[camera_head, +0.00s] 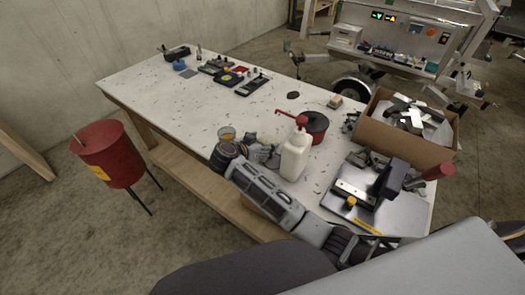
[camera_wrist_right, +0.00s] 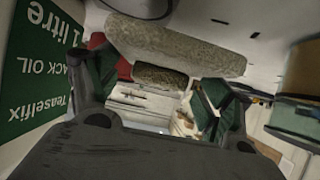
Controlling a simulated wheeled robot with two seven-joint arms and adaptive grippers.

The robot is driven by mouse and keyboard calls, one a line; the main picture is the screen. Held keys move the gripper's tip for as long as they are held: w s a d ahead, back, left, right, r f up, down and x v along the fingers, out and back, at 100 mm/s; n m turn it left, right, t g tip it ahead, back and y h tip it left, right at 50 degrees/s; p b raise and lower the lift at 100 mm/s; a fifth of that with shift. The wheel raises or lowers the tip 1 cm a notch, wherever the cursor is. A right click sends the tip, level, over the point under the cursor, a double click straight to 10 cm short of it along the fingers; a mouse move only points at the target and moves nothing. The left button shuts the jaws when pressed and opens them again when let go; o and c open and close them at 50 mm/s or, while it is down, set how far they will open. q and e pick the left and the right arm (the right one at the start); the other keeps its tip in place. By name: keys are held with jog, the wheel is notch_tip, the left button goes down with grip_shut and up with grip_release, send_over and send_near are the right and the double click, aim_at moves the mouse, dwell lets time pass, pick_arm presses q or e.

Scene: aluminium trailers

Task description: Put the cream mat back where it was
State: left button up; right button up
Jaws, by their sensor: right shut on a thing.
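My right gripper (camera_head: 262,153) is low over the near edge of the white table, left of a white oil bottle with a red top (camera_head: 295,155). In the right wrist view the gripper (camera_wrist_right: 160,78) has its green-padded fingers spread apart with a speckled beige-grey piece (camera_wrist_right: 175,45) at their tips. It looks like the cream mat, seen nearly edge-on, and the gripper is shut on it. Its full outline is hidden, and I cannot make it out in the head view. My left gripper is not in view.
A jar (camera_head: 227,134) stands left of the gripper; a dark red pot (camera_head: 314,126) is behind the bottle. A cardboard box (camera_head: 400,145) of metal parts and a metal plate with tools (camera_head: 370,205) are right.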

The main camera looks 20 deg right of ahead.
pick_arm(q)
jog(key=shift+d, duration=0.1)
pick_arm(e)
jog(key=shift+f, duration=1.9)
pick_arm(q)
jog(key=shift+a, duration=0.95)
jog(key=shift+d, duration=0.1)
pick_arm(e)
jog(key=shift+f, duration=0.1)
jog(key=o, duration=1)
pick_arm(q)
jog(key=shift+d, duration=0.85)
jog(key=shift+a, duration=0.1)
